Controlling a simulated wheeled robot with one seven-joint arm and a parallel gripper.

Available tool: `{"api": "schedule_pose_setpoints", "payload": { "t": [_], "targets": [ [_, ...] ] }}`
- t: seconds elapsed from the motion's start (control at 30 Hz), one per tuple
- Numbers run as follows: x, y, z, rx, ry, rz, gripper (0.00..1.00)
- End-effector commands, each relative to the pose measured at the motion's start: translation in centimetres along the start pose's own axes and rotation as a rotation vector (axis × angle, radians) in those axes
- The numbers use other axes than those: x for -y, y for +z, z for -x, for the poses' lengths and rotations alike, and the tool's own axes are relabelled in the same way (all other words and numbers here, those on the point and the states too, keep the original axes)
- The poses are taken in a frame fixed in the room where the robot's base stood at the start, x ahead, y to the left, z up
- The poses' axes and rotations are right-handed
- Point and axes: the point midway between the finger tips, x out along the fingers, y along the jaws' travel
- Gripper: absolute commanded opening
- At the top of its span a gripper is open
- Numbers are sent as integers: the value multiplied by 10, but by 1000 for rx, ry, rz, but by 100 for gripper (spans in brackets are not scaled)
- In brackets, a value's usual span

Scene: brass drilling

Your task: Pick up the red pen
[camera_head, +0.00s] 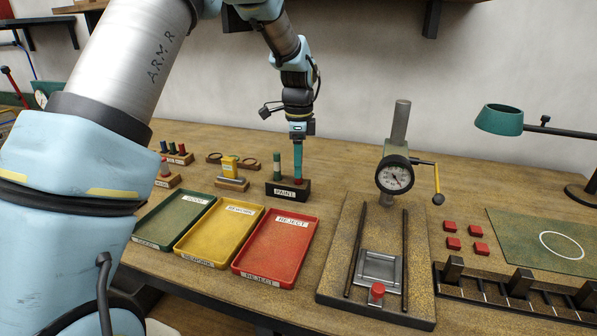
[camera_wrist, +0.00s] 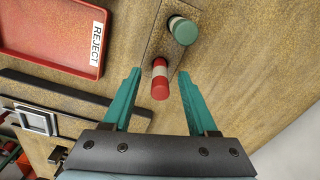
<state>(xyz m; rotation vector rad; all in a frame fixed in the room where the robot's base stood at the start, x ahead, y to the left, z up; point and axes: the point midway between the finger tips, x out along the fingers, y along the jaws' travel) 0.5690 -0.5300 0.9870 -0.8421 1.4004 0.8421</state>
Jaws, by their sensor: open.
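The red pen (camera_wrist: 160,82), a red cylinder with a pale band, stands upright in a dark holder labelled PAINT (camera_head: 287,191). In the head view only a little of its red (camera_head: 299,182) shows below my gripper (camera_head: 298,162). In the wrist view my gripper (camera_wrist: 160,76) is open, with one teal finger on each side of the red pen and a gap visible on both sides. My gripper points down from above. A green pen (camera_wrist: 183,31) stands in the same holder, to the left of my gripper in the head view (camera_head: 277,165).
Green (camera_head: 150,229), yellow (camera_head: 187,238) and red (camera_head: 245,261) trays lie in front of the holder. A press with a dial gauge (camera_head: 394,175) stands to the right. A yellow item on a small stand (camera_head: 231,175) is left of the holder.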

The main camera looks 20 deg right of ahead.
Motion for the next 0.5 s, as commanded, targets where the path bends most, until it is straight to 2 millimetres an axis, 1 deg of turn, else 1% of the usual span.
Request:
{"api": "schedule_pose_setpoints", "payload": {
  "t": [0.13, 0.5],
  "targets": [
    [0, 0, 0, 0, 0, 0, 59],
    [0, 0, 0, 0, 0, 0, 17]
  ]
}}
